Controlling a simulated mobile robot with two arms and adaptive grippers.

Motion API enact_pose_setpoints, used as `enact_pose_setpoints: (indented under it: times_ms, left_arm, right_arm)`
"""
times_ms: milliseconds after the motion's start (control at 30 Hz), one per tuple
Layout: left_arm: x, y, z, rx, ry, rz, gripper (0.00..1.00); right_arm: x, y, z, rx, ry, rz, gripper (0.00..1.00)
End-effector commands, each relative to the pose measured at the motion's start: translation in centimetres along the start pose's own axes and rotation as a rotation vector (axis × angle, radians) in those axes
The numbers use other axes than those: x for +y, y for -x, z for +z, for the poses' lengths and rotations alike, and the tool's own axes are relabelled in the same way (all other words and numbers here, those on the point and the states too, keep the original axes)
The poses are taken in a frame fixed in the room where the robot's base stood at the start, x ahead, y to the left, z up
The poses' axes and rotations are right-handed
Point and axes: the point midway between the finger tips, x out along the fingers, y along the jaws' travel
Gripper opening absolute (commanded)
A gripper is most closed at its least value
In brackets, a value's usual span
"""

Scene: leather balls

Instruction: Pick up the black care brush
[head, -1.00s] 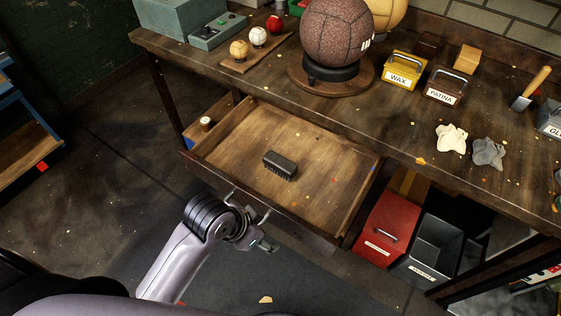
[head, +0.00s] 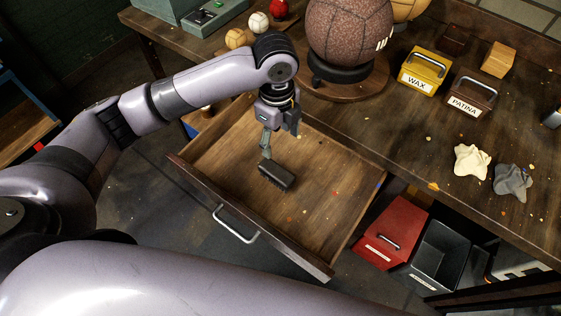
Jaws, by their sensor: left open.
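The black care brush (head: 276,176) lies in the open wooden drawer (head: 315,190), bristles toward the drawer front. My left gripper (head: 266,153) points down into the drawer, just behind the brush's upper left end. It is open and holds nothing. Its fingers look very close to the brush; I cannot tell if they touch it. The far finger is partly hidden. My right gripper is not in view.
The drawer's front panel with its handle (head: 236,224) and its side walls surround the brush. The workbench top (head: 400,140) overhangs behind, with a brown ball (head: 350,38) on a stand. A red box (head: 392,232) and black bin (head: 437,255) stand below right.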

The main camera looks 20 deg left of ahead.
Motion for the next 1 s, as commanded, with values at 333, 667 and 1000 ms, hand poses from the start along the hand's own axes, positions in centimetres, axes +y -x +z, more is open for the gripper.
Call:
enact_pose_setpoints:
  times_ms: [333, 667, 1000]
  left_arm:
    - [0.1, -4.3, 0.8, -0.014, -0.017, 0.020, 0.61]
    - [0.1, -10.6, 0.9, -0.013, -0.018, 0.015, 0.61]
    - [0.5, -13.5, 1.2, -0.014, -0.017, 0.016, 0.61]
  right_arm:
    - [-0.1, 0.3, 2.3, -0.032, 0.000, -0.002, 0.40]
    - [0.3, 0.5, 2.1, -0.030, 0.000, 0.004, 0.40]
    - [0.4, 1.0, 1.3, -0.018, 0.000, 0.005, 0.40]
